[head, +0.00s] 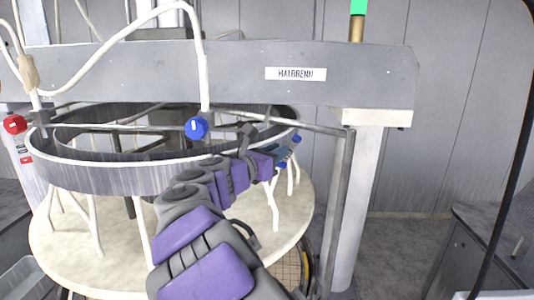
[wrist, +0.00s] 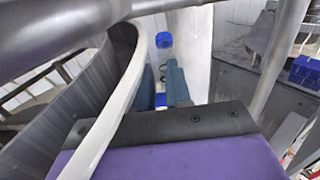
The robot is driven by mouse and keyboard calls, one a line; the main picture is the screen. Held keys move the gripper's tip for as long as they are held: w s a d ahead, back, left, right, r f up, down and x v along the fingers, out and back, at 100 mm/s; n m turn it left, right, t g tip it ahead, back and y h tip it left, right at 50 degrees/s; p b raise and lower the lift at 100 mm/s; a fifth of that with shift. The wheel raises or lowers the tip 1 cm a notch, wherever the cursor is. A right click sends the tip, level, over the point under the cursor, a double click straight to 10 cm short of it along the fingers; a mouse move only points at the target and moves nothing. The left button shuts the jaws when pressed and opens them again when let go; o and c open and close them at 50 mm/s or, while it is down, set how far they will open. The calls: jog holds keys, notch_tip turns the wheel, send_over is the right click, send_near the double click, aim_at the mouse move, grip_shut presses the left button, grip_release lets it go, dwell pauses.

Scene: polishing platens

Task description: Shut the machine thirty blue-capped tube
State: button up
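A blue cap (head: 197,128) sits at the lower end of a white tube hanging from the grey beam. Another small blue cap (head: 296,138) shows at the right edge of the ring, just beyond my gripper (head: 283,160). In the wrist view, a blue cap (wrist: 163,40) stands ahead of my gripper (wrist: 165,75), and a second blue patch (wrist: 161,101) shows low between the fingers. The teal fingers stand apart, with a pale gap between them, so my gripper looks open. I cannot read any number marking a tube.
A grey ring (head: 100,178) sits above a round cream platen (head: 110,262). The grey beam (head: 345,75) carries a HALBRENN label. A red cap (head: 14,124) is at far left. A grey post (head: 340,210) stands right of my gripper. A grey cabinet (head: 470,250) is at right.

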jog(key=shift+w+d+f, duration=0.1)
jog(key=shift+w+d, duration=0.05)
jog(key=shift+d, duration=0.05)
grip_shut()
jog(key=shift+d, duration=0.1)
jog(key=shift+s, duration=0.25)
jog(key=shift+d, duration=0.3)
jog(key=shift+w+a, duration=0.2)
jog(key=shift+a, duration=0.15)
jog(key=shift+o, duration=0.8)
grip_release()
jog(key=o, duration=0.4)
jog(key=shift+s+d, duration=0.1)
jog(key=shift+s, duration=0.1)
jog(key=shift+o, duration=0.4)
jog(key=shift+d, duration=0.15)
jog(key=shift+s+d, duration=0.1)
